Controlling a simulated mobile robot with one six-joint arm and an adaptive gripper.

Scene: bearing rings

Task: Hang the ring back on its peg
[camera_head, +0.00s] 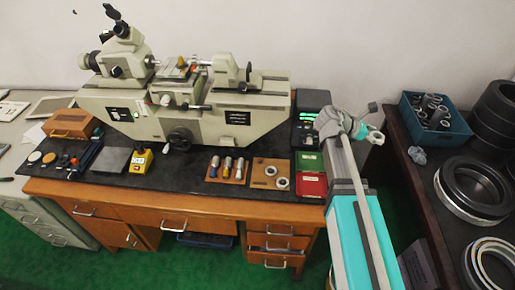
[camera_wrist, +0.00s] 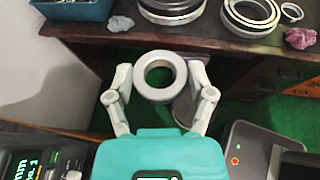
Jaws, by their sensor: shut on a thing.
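My gripper (camera_wrist: 160,75) is shut on a grey ring (camera_wrist: 159,96), with one finger on each side of it in the wrist view. The ring's hole faces the wrist camera. In the head view my gripper (camera_head: 364,129) is in the air right of the wooden desk, over the gap before the dark table, and the ring (camera_head: 377,138) shows small at its end. A wooden board (camera_head: 257,182) lies on the desk front with two light rings (camera_head: 282,183) on it. Its pegs are too small to make out clearly.
A measuring machine (camera_head: 190,95) fills the desk's back. Beside the board are a holder with several cylinders (camera_head: 227,168) and an open red-and-green case (camera_head: 311,184). The dark table at right bears a blue bin (camera_head: 436,121) and large black rings (camera_head: 473,187).

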